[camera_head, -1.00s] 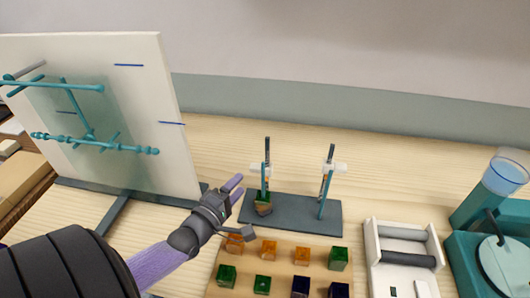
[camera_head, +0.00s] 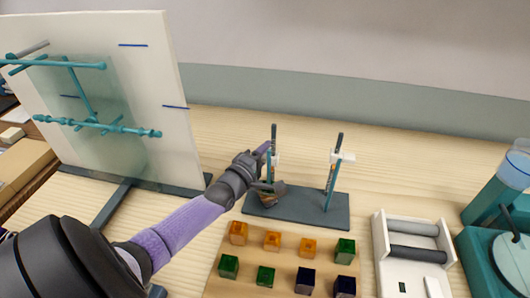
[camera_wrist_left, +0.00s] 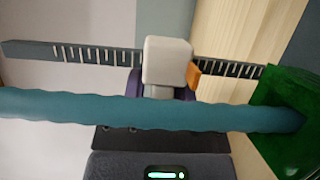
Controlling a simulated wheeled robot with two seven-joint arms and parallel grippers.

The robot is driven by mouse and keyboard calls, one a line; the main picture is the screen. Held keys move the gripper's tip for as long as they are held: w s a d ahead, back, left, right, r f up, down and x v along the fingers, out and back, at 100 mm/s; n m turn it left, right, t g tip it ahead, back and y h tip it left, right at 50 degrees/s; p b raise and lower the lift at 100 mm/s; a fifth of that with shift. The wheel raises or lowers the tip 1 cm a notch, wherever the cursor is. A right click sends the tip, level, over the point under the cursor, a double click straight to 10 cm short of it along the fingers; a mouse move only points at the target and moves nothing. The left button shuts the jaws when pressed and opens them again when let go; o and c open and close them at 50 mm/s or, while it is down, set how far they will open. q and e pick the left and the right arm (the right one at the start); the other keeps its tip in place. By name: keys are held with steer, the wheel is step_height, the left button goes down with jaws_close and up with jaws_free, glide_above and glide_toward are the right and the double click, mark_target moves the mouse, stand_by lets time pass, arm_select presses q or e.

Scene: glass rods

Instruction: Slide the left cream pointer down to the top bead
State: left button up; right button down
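The left cream pointer (camera_head: 275,160) sits partway up the dark left ruler (camera_head: 274,134), beside a teal rod. In the left wrist view the cream pointer (camera_wrist_left: 167,62) is a pale block on the ruler, with a small orange tip (camera_wrist_left: 194,75). A green bead (camera_wrist_left: 283,115) is on the teal rod (camera_wrist_left: 75,108), at the right and apart from the pointer. My left gripper (camera_head: 264,166) is at the left stand, with a purple finger close to the pointer. Its other finger is mostly hidden, so its opening is unclear. My right gripper is out of view.
A second stand post with its own cream pointer (camera_head: 343,157) is to the right on the same dark base (camera_head: 313,211). A wooden board (camera_head: 248,262) with coloured cubes lies in front. A white panel (camera_head: 150,80) stands at the left; a white tray (camera_head: 382,240) is at the right.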

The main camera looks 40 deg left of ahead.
arm_select(q)
jaws_close()
stand_by(1.1)
